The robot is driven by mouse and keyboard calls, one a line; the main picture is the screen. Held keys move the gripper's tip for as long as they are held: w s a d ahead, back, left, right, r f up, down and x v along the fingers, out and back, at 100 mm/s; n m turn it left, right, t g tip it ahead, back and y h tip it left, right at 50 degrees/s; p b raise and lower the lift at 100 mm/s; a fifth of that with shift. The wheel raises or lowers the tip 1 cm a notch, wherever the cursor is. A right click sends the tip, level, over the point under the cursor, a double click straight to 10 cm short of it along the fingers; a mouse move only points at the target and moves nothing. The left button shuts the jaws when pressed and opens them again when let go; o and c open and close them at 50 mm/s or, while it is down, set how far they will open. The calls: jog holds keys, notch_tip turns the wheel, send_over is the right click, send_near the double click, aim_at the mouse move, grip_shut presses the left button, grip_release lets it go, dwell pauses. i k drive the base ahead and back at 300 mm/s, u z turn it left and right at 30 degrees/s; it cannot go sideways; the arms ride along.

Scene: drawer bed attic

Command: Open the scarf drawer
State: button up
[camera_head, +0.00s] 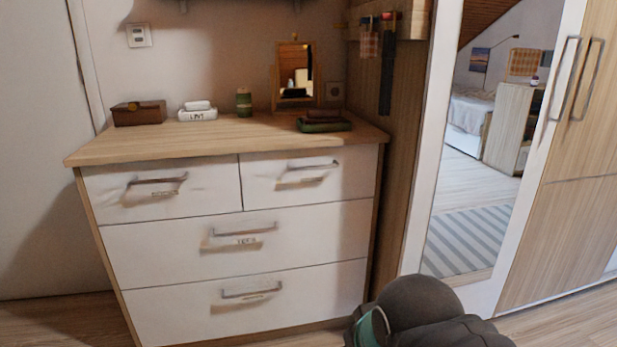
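A dresser with a wooden top (220,138) and white drawer fronts stands at the left and centre. Its top left drawer (212,192), top right drawer (355,172), wide middle drawer (330,238) and wide bottom drawer (325,292) all look shut. Each has a metal bar handle with a small label below it. The labels are too small or blurred to read surely, so I cannot tell which is the scarf drawer. A dark rounded part of my arm shows at the bottom right, in front of the dresser's lower right corner. My gripper's fingers are not in view.
On the dresser stand a brown box (139,113), a white labelled item (197,114), a green jar (244,102), a small mirror (294,75) and a dark stack (324,125). A tall mirror (470,190) and wardrobe (570,170) stand right. Wood floor (60,325) shows at lower left.

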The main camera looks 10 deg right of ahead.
aim_at(291, 177)
jog(key=z, duration=0.05)
jog(key=k, duration=1.05)
jog(key=u, duration=1)
jog(key=i, duration=1.35)
jog(key=z, duration=1)
